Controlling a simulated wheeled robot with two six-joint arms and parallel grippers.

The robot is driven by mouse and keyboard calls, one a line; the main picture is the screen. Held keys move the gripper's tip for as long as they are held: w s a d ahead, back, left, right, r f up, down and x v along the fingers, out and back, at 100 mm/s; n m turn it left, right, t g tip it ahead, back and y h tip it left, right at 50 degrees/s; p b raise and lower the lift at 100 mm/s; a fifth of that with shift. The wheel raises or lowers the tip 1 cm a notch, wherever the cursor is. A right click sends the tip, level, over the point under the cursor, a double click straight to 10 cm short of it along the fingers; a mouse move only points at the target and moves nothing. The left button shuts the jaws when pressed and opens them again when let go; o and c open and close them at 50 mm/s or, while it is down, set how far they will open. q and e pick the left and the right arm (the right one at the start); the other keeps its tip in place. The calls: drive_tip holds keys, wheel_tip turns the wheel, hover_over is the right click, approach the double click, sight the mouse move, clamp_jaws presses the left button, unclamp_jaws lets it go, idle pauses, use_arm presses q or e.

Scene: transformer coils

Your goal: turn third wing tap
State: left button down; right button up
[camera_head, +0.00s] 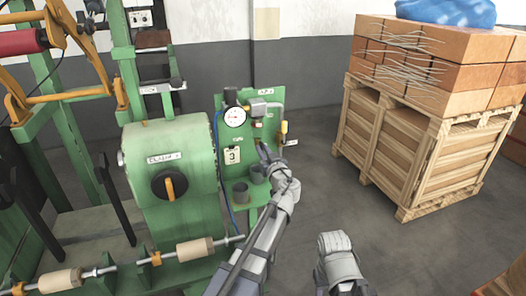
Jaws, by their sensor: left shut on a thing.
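A green panel (272,97) on the machine carries a round pressure gauge (235,117), a grey fitting (257,107) with pipework, and a yellow-handled part (284,128) at its right edge. The tap's angle cannot be told. My right arm shows only in part at the bottom, and its gripper is not in view.
Two dark cups (241,193) sit on a small green shelf below the panel. The green machine housing (168,137) with a black and orange knob (170,185) stands left. A wooden crate (392,147) loaded with brown blocks stands right. Open floor lies between.

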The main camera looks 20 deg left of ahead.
idle(0.5)
use_arm(q)
drive_tip(key=m, duration=0.4)
drive_tip(key=shift+d, duration=0.1)
drive_tip(key=shift+w+d+f+m+b, duration=0.1)
drive_tip(key=shift+f+m+b, duration=0.05)
drive_tip(key=shift+m, duration=3.3)
drive_tip(key=shift+w+d+f+m+b, duration=0.1)
drive_tip(key=shift+f+m+b, duration=0.05)
drive_tip(key=shift+m, duration=3.3)
drive_tip(key=c, duration=0.9)
unclamp_jaws()
drive_tip(key=shift+o, duration=0.2)
drive_tip(key=shift+s, duration=0.15)
